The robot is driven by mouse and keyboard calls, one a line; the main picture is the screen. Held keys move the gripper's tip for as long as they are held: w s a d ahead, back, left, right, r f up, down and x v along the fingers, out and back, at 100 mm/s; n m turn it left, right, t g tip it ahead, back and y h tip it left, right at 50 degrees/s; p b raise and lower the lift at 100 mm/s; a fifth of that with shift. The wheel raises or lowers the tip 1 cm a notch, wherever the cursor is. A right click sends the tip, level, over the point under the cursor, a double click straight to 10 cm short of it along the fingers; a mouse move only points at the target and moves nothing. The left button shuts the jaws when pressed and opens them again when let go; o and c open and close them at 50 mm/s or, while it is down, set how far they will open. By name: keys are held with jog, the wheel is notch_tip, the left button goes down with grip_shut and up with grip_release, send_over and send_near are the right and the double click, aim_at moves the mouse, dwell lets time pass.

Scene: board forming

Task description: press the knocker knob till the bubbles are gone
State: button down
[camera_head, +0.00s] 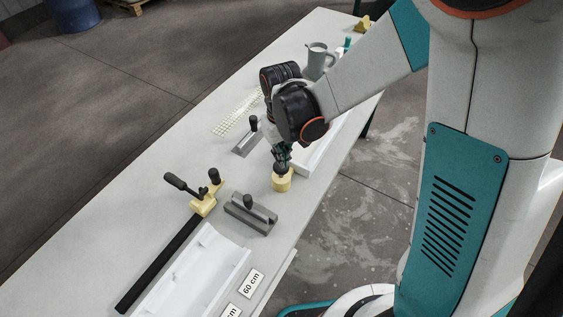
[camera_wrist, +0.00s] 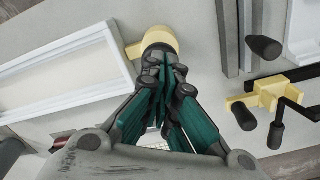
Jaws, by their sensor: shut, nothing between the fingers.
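The knocker is a yellow round block (camera_head: 282,184) on the table, right under my gripper (camera_head: 282,163). In the wrist view the yellow block (camera_wrist: 160,36) shows past the fingertips, with a short arm toward a white-framed mould (camera_wrist: 70,66). A dark knob seems to sit on top of it, mostly hidden by the fingers. My gripper (camera_wrist: 163,62) is shut and empty, pointing down at the knob. I cannot tell whether the tips touch it. The mould's pale fill (camera_wrist: 60,80) looks smooth; no bubbles can be made out. In the head view my arm hides part of the mould (camera_head: 318,152).
Left of the knocker are a grey block with a black knob (camera_head: 250,213) and a yellow clamp (camera_head: 203,203) on a long dark bar. A white trough (camera_head: 205,270) lies in front. A grey jug (camera_head: 319,62) and a perforated sheet (camera_head: 238,114) are farther back.

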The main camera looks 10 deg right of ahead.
jog(key=shift+r+p, duration=1.55)
jog(key=shift+r, duration=1.15)
jog(key=shift+d, duration=0.1)
jog(key=s+d+r+m+t+b, duration=0.2)
jog(key=s+d+r+t+b, duration=0.1)
jog(key=s+d+b, duration=0.2)
jog(key=s+d+r+m+t+b, duration=0.2)
jog(key=s+d+r+t+b, duration=0.2)
jog(key=s+d, duration=0.4)
jog(key=shift+d+r+b, duration=0.2)
jog(key=shift+d+b, duration=0.25)
jog(key=shift+d, duration=0.1)
